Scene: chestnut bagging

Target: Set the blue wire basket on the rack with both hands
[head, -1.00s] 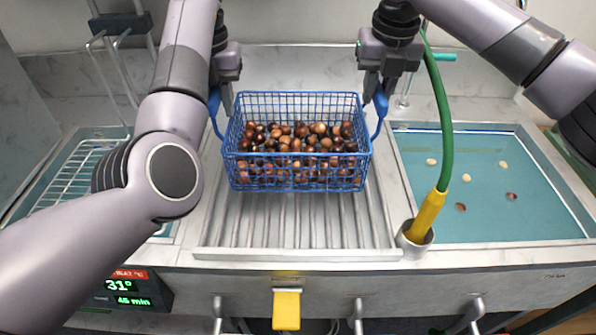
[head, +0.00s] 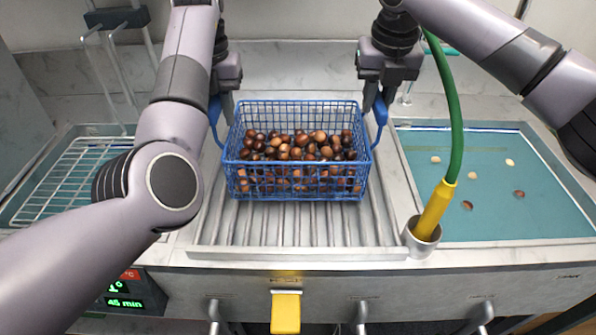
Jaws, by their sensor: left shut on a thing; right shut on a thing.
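The blue wire basket (head: 297,193) is full of brown chestnuts (head: 300,147) and sits level over the ribbed metal rack (head: 290,228) in the middle of the counter. I cannot tell whether its bottom touches the ribs. My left gripper (head: 223,108) is shut on the basket's left handle (head: 215,120). My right gripper (head: 374,100) is shut on the right handle (head: 380,115). The basket's far lower part is hidden by its load.
A water basin (head: 490,220) with a few floating chestnuts lies to the right. A yellow-handled tool (head: 432,212) with a green hose stands in a metal cup (head: 421,243) beside the rack. A wire grid (head: 65,180) lies at left. A yellow lever (head: 285,312) is in front.

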